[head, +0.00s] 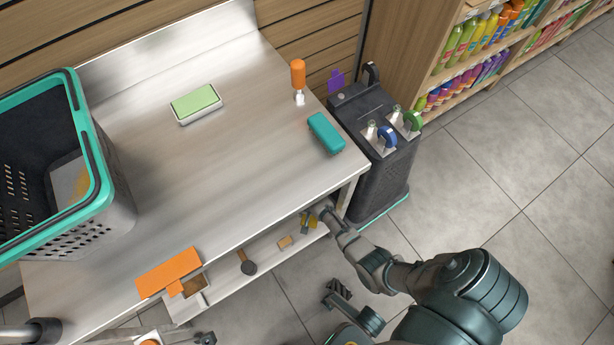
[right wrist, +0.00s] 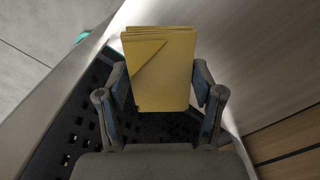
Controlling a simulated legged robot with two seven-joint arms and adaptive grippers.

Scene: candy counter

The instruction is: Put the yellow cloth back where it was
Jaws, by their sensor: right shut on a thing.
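The yellow cloth (right wrist: 160,70) is a folded square stack between the two fingers of my right gripper (right wrist: 162,100) in the right wrist view. The fingers press on it from both sides. In the head view the right gripper (head: 311,218) is at the right end of the lower shelf, under the counter's front edge. Only a small yellow bit of the cloth (head: 305,217) shows there.
The counter (head: 235,145) bears a teal-rimmed basket (head: 98,135), green sponge (head: 196,102), teal block (head: 326,133) and orange-handled tool (head: 298,80). The lower shelf (head: 222,287) holds a mallet (head: 246,262) and wooden block (head: 286,242). A dark cart (head: 375,180) stands close right.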

